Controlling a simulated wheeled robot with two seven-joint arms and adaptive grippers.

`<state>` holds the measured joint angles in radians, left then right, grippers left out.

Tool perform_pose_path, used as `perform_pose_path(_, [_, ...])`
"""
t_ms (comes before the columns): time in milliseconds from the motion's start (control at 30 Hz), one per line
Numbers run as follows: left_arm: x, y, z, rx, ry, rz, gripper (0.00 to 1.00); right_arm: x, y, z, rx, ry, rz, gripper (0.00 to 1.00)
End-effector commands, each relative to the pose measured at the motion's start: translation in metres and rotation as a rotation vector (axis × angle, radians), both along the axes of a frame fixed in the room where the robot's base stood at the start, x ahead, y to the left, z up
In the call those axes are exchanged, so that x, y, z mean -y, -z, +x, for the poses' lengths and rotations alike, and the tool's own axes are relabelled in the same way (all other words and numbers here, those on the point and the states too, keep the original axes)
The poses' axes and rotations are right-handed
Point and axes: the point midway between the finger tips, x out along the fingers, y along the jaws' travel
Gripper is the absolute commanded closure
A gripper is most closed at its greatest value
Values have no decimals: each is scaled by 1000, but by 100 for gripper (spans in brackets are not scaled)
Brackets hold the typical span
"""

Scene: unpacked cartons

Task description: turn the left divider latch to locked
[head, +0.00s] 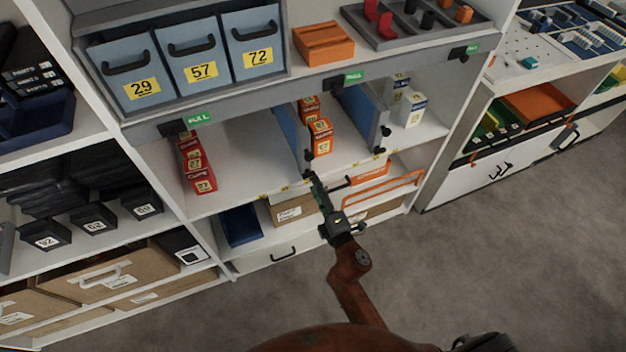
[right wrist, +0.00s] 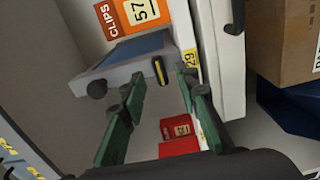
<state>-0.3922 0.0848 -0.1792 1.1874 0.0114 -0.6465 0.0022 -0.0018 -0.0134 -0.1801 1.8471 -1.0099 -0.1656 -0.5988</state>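The left divider (head: 291,140) is a blue panel with a grey front edge on the middle shelf. Its latch (right wrist: 160,70), a small dark piece with a yellow stripe, shows on the grey front edge in the right wrist view. My right gripper (head: 314,182) is just below and in front of that divider's front end. In the right wrist view its green fingers (right wrist: 160,88) are apart, with the latch between and slightly beyond the tips. I cannot tell whether they touch it. In the head view the gripper partly hides the divider's lower front. My left gripper is not in view.
Orange clips boxes (head: 320,136) stand right of the left divider, and red boxes (head: 197,165) stand far left. A second blue divider (head: 362,112) with dark knobs is to the right. An orange wire rack (head: 390,188) and cartons (head: 292,209) lie below. The floor is clear.

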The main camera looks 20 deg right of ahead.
Motion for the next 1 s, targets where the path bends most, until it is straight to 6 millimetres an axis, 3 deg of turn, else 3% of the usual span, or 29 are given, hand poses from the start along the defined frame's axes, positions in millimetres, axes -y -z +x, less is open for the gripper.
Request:
perform_pose_path(200, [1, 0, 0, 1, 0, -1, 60, 2, 1, -46, -3, 2, 2, 71])
perform_pose_path(400, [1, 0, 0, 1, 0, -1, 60, 3, 1, -71, -2, 1, 3, 71])
perform_pose_path(1000, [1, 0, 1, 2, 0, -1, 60, 3, 0, -79, 0, 0, 1, 71])
